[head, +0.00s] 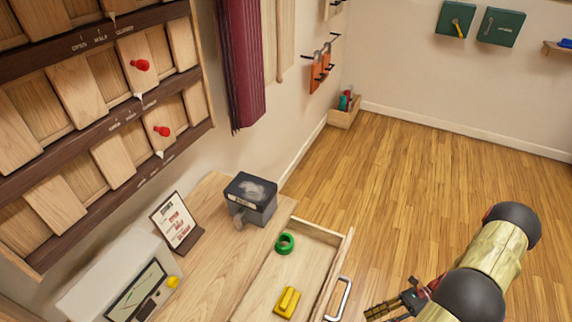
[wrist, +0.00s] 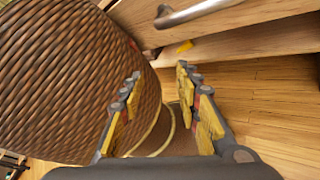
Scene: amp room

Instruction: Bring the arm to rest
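My gripper (head: 392,306) is at the lower right in the head view, beside the open drawer (head: 330,240) and its metal handle (head: 339,298). In the wrist view my gripper (wrist: 160,95) has its two yellow-padded fingers spread apart with nothing between them. The handle (wrist: 195,12) shows beyond the fingertips, at the top. My arm comes in from the right over the wooden floor.
A large woven basket (wrist: 70,80) stands close to the left finger. The drawer holds a green ring (head: 284,244) and a yellow block (head: 287,302). A dark box (head: 251,198) sits on the desk. The floor (head: 430,150) beyond the arm is clear.

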